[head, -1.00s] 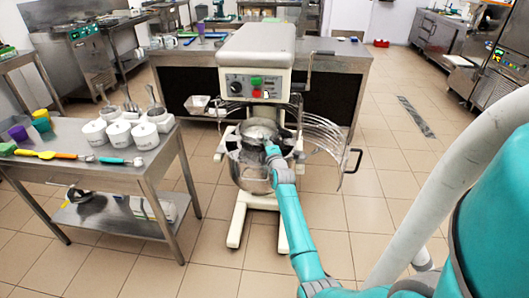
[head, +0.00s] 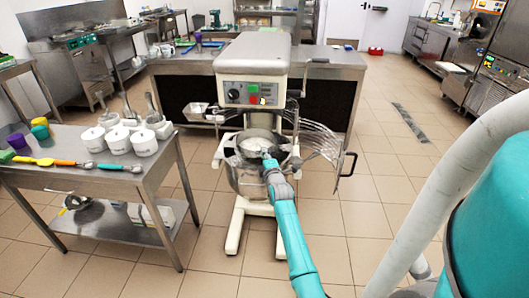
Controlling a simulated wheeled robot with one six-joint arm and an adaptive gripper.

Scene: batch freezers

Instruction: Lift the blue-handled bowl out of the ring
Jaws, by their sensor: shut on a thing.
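The steel bowl (head: 244,177) sits at the planetary mixer (head: 254,72), under its head and within the ring-shaped carrier and wire guard (head: 320,140). Its open top shows a pale inside. Its handle's colour is too small to make out. My gripper (head: 267,157) is at the bowl's near rim, shut on the bowl. My wrist and teal arm hide part of the bowl's front right, and the fingers are too small to see clearly. I cannot tell whether the bowl is clear of the ring.
A steel table (head: 150,185) on the left holds white lidded tubs (head: 117,138), coloured cups (head: 38,130) and a row of utensils (head: 60,162). A dark-fronted counter (head: 180,90) stands behind the mixer.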

